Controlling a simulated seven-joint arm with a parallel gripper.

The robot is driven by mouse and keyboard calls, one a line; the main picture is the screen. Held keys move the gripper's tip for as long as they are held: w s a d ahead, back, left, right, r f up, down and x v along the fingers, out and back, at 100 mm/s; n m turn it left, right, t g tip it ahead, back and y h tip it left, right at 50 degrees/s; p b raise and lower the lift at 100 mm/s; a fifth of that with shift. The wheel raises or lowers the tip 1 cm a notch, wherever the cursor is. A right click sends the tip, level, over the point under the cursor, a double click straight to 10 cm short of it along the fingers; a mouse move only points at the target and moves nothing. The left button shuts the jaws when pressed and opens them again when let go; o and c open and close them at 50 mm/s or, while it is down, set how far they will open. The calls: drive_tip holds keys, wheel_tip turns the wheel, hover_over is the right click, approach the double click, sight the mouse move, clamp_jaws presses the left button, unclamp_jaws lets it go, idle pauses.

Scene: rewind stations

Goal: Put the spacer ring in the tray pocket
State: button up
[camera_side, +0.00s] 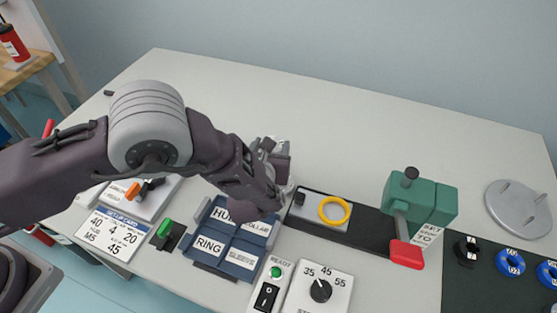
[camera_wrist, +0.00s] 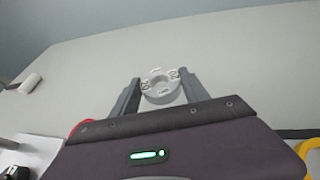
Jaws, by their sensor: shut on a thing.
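My gripper (camera_side: 277,165) is over the bench, just behind the blue tray. In the side view that part is mostly hidden by my gripper. A yellow ring (camera_side: 347,216) lies flat on a grey plate to the right of the tray. I cannot tell which of these is the spacer ring.
A green block fixture (camera_side: 430,200) with a red handle (camera_side: 406,254) stands right of the yellow ring. A switch box (camera_side: 269,285) and dial box (camera_side: 328,292) sit in front. A round pegged plate (camera_side: 519,209) lies far right. The bench behind is clear.

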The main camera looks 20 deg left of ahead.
wheel_tip(320, 180, down, 6)
drive_tip(key=shift+r, duration=0.1)
drive_tip(key=o, duration=1.5)
drive_tip(key=shift+f, duration=0.25)
drive_tip(key=shift+c, duration=0.2)
drive_tip(key=shift+a, duration=0.1)
drive_tip(key=shift+r, duration=0.2)
drive_tip(key=v, duration=1.2)
